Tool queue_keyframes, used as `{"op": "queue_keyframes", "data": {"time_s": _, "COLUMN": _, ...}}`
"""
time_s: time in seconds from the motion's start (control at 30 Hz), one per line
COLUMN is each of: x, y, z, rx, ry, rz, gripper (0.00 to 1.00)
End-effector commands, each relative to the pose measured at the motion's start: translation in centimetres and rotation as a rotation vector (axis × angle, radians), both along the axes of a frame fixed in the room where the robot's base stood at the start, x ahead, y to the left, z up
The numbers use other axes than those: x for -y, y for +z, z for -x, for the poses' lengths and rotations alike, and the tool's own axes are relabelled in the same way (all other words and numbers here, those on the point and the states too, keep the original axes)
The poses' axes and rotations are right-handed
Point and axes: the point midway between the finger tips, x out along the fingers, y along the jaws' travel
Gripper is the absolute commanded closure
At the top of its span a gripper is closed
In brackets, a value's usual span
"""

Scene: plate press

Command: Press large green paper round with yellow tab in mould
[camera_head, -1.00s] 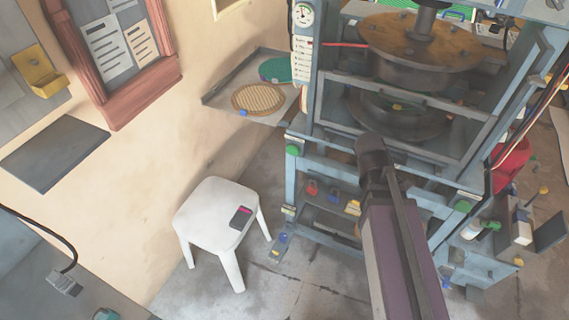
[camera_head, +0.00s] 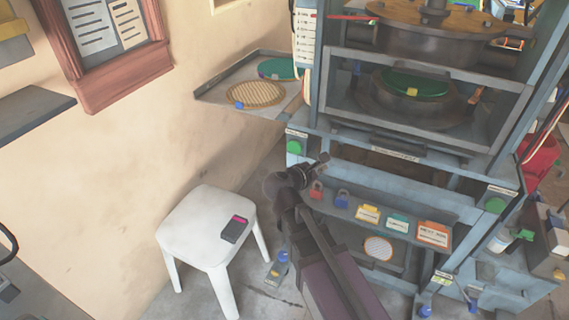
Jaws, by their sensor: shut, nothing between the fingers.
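A large green round (camera_head: 403,82) with a yellow tab (camera_head: 412,92) lies in the dark round mould (camera_head: 375,104) inside the press. The tab points toward the front. The heavy upper die (camera_head: 400,40) hangs above it with a gap between. A grey frame (camera_head: 425,68) stands across the front of the mould; I cannot tell whether it has a clear pane. My gripper (camera_head: 323,160) is shut and empty, in front of the press, lower left of the mould. It shows close to a round green button (camera_head: 294,147) on the left post, apparently apart from it.
A second green button (camera_head: 495,205) is on the right post. A side shelf (camera_head: 215,92) holds a tan woven round (camera_head: 255,94) with a blue tab and another green round (camera_head: 278,68). A lower shelf (camera_head: 345,207) holds padlocks and coloured cards. A white stool (camera_head: 195,225) stands left.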

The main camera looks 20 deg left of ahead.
Motion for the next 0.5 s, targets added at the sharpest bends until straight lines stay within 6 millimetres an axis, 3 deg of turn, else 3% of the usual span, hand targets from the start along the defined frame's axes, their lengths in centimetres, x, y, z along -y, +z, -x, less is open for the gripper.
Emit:
{"op": "queue_keyframes", "data": {"time_s": 0.03, "x": -1.6, "y": -1.6, "z": 0.3, "rx": 0.014, "ry": 0.043, "rz": 0.048, "gripper": 1.0}}
{"op": "queue_keyframes", "data": {"time_s": 0.3, "x": -9.0, "y": -3.6, "z": 2.8, "rx": 0.104, "ry": 0.241, "rz": 0.324, "gripper": 1.0}}
{"op": "queue_keyframes", "data": {"time_s": 0.5, "x": -12.8, "y": -4.3, "z": 4.6, "rx": 0.161, "ry": 0.333, "rz": 0.475, "gripper": 1.0}}
